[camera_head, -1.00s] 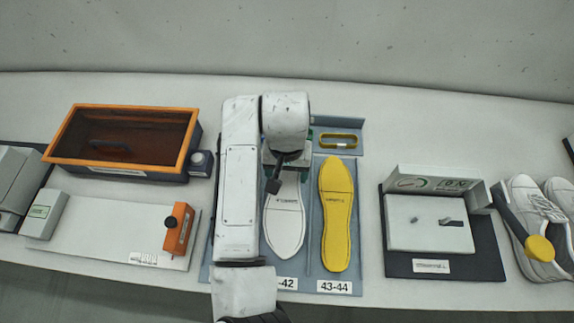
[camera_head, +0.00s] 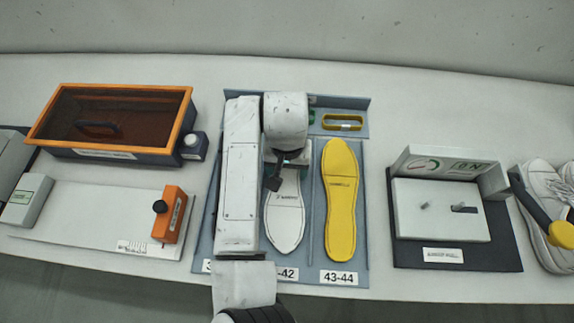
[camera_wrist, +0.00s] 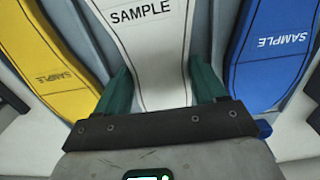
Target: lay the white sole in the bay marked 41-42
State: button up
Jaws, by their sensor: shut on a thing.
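The white sole (camera_head: 285,215) is in the bay marked 41-42 of the blue-grey rack (camera_head: 366,250), in the middle of the head view. The bay's label (camera_head: 287,274) is partly covered by my arm. In the wrist view the white sole (camera_wrist: 150,45) reads SAMPLE, and my gripper (camera_wrist: 165,88) is shut on its near end, with a green finger on each side. In the head view my wrist hides the fingers. I cannot tell whether the sole touches the bay floor.
A yellow sole (camera_head: 340,200) lies in the 43-44 bay. A blue sole (camera_wrist: 268,55) lies on the other side in the wrist view. An orange-rimmed box (camera_head: 187,118) stands left, a gauge device (camera_head: 440,215) right, and white shoes (camera_head: 545,200) far right.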

jog(key=o, duration=1.3)
notch_tip(320, 180, up, 11)
jog(key=b, duration=0.1)
jog(key=shift+f, duration=0.15)
